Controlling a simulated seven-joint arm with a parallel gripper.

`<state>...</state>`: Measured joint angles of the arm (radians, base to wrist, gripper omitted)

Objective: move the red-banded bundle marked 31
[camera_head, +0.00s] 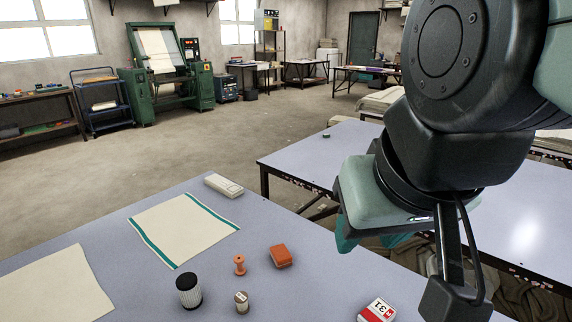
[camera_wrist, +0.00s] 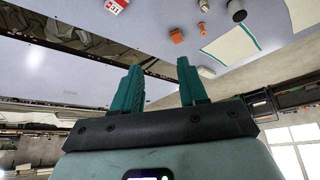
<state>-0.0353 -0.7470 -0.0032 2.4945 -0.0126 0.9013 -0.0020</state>
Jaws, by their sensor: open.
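The red-banded bundle marked 31 (camera_head: 377,311) lies on the blue-grey table at the bottom of the head view, partly cut off by the frame's lower edge. It also shows at the top of the wrist view (camera_wrist: 116,6), where 31 is readable on its white face. My gripper's teal fingers show in the wrist view (camera_wrist: 160,85), spread apart with nothing between them. In the head view my gripper is mostly hidden behind my arm, with some teal showing below it. It is raised and apart from the bundle.
On the table (camera_head: 330,290) are an orange block (camera_head: 280,256), an orange spool (camera_head: 239,265), a dark ribbed cylinder (camera_head: 189,291), a small tan-topped spool (camera_head: 242,302), a teal-edged cloth (camera_head: 182,228), a plain cloth (camera_head: 50,290) and a pale box (camera_head: 223,185). A second table (camera_head: 300,160) stands beyond a gap.

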